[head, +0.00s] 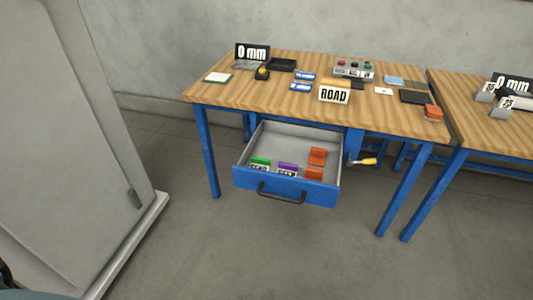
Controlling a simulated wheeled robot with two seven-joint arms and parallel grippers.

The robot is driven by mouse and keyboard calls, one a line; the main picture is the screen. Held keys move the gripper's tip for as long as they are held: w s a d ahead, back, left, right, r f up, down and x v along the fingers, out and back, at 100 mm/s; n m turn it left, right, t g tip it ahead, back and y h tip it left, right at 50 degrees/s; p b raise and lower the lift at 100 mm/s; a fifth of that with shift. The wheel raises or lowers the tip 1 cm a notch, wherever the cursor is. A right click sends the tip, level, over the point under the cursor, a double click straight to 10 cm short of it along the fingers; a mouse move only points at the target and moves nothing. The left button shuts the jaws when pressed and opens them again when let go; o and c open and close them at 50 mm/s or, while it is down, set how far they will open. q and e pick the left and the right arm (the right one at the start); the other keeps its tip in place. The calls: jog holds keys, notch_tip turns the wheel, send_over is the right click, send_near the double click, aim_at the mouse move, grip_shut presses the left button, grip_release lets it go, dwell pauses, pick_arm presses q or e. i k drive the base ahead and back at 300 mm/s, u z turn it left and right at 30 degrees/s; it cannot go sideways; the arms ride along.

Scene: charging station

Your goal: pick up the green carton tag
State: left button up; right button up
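A green tag (260,161) with a white printed label stands in the open drawer (248,150) under the wooden workbench. It is at the front left of the drawer, close behind the front panel. The front panel partly hides its label, and the print is too small to read. A purple tag (288,167) of similar form stands just to its right. Neither of my grippers shows in this view.
Orange pieces (317,156) lie at the drawer's right. The drawer sticks out over open floor, with a dark handle (288,193) in front. A grey cabinet (85,130) is at left.

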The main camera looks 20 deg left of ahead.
aim_at(258, 162)
jog(key=u, duration=0.6)
jog(key=i, duration=0.85)
jog(key=u, duration=0.8)
